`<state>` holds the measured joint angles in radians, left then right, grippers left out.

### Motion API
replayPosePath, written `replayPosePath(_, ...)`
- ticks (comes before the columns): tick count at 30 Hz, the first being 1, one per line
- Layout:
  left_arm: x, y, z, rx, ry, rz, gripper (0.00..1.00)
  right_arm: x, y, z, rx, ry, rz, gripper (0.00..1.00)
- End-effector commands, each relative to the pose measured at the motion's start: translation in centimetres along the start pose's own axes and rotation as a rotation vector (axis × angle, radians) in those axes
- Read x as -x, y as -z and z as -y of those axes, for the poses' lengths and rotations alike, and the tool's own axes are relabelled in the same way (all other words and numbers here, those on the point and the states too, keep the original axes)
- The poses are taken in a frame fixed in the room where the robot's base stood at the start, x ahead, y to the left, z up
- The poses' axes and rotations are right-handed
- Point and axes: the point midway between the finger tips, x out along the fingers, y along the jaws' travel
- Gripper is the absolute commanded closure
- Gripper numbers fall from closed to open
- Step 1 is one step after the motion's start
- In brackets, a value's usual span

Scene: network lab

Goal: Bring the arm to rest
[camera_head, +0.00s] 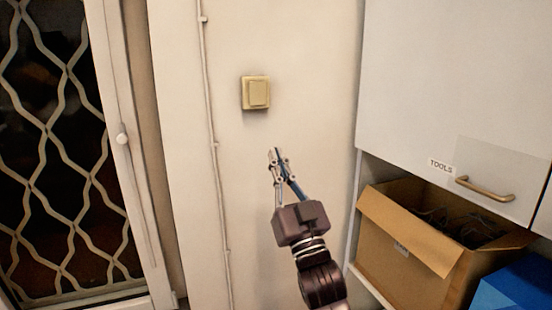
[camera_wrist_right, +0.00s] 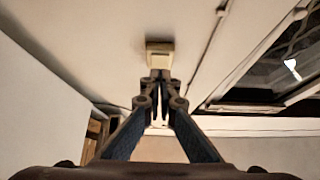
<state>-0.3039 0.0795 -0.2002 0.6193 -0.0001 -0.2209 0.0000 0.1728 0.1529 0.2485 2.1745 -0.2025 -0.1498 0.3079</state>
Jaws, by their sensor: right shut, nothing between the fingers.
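My right gripper (camera_head: 275,155) is raised in front of the pale wall, a little below a beige wall switch (camera_head: 257,93). Its fingers are shut with nothing between them and point up toward the switch. In the head view a gap of bare wall shows between the fingertips and the switch. In the right wrist view the gripper's fingertips (camera_wrist_right: 160,76) appear just under the switch (camera_wrist_right: 160,50) and cover its lower part. Whether they touch it cannot be told from that view. My left gripper is not in view.
A white cabinet (camera_head: 455,80) with a brass handle and a TOOLS label is at the right. Below it are an open cardboard box (camera_head: 400,265) and a blue box (camera_head: 515,287). A door with a metal lattice (camera_head: 65,150) is at the left. A thin conduit (camera_head: 210,130) runs down the wall.

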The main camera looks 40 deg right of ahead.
Motion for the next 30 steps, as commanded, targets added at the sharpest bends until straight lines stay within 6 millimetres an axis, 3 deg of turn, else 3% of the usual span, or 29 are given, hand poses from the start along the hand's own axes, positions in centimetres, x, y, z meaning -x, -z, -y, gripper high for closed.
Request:
replayPosePath(11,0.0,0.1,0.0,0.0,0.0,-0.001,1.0,0.0,-0.1,0.0,0.0,0.0,0.001,1.0)
replayPosePath(14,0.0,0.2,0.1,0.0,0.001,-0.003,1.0,0.1,-1.5,0.2,-0.001,0.003,0.029,1.0)
replayPosePath(17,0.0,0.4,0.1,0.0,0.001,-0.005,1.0,0.8,-5.7,0.8,-0.002,0.014,0.109,1.0)
replayPosePath(20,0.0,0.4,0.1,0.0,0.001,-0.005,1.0,2.6,-12.2,1.7,0.0,0.031,0.234,1.0)
replayPosePath(23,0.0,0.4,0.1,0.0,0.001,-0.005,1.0,5.5,-19.4,2.8,0.003,0.053,0.377,1.0)
replayPosePath(26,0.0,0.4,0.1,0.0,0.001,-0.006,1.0,9.5,-26.0,3.9,0.011,0.077,0.515,1.0)
replayPosePath(30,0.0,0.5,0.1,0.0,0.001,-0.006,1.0,16.4,-34.2,5.3,0.022,0.113,0.704,1.0)
